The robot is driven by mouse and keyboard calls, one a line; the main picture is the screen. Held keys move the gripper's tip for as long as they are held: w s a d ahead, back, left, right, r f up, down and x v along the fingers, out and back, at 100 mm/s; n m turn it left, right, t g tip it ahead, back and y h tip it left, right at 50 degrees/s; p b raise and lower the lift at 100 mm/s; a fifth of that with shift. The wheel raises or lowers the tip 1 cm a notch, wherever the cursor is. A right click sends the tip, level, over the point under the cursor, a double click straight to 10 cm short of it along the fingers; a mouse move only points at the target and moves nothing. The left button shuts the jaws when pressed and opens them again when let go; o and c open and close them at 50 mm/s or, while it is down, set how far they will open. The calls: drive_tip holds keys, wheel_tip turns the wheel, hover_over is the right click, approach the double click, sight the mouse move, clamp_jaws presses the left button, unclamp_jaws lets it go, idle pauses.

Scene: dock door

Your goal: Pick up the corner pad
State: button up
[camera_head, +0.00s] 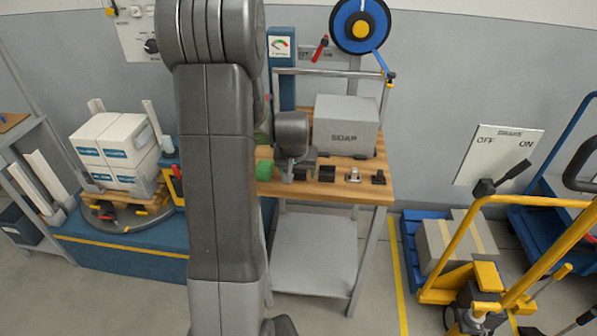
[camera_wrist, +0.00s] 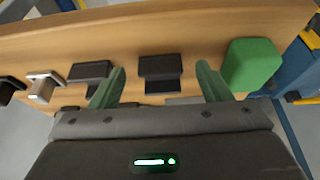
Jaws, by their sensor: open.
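Two dark, angled pieces on the wooden bench look like corner pads; I cannot tell which one the task means. In the wrist view, one dark pad (camera_wrist: 159,69) lies between and beyond my open fingertips, and the other dark pad (camera_wrist: 90,71) lies beyond the left finger. In the head view they are the near dark pad (camera_head: 300,173) and the second dark pad (camera_head: 327,174). My gripper (camera_wrist: 160,86) is open and empty, with green fingers. In the head view, my gripper (camera_head: 286,172) is small and partly hidden around the bench's front.
A green block (camera_wrist: 252,64) sits right of the pads in the wrist view. A silver fitting (camera_wrist: 43,86) and a black piece (camera_wrist: 9,88) lie on the left. A grey SOAP box (camera_head: 346,125) stands behind them on the bench (camera_head: 345,193). A yellow-handled truck (camera_head: 455,245) stands right.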

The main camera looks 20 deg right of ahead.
drive_tip(key=shift+w+d+f, duration=0.1)
drive_tip(key=shift+w+f, duration=0.05)
drive_tip(key=shift+f, duration=0.3)
drive_tip(key=c, duration=1.1)
drive_tip(key=shift+o, duration=0.2)
